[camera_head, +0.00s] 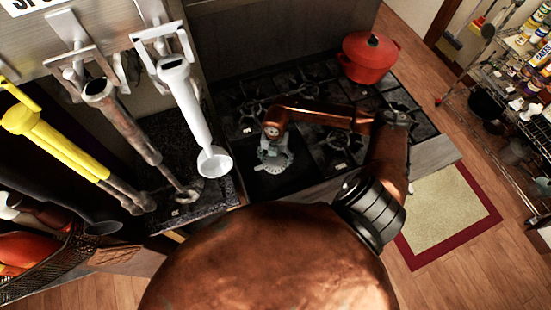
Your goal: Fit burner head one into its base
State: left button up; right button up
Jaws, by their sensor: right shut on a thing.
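My right arm reaches over the black stovetop (350,168) from the right. Its gripper (272,155) points down at the stove's front left part and is shut on a small grey, round, toothed piece, which looks like a burner head (283,166). The gripper hides part of this piece. I cannot tell whether it touches the stove or is held just above it. The base under it is not clearly visible. Other burners with dark grates show behind and to the right. My left gripper is not in view.
A red lidded pot (368,60) stands at the stove's back right. Hanging ladles and utensils, including a white ladle (190,105) and a yellow one (55,145), crowd the left. A wire shelf (495,110) stands at the right, beyond a rug (440,215) on the floor.

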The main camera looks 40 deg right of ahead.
aim_at(276, 161)
jog(key=shift+f, duration=0.25)
jog(key=o, duration=1.3)
jog(key=shift+c, duration=0.2)
notch_tip(276, 161, up, 12)
jog(key=shift+s, duration=0.1)
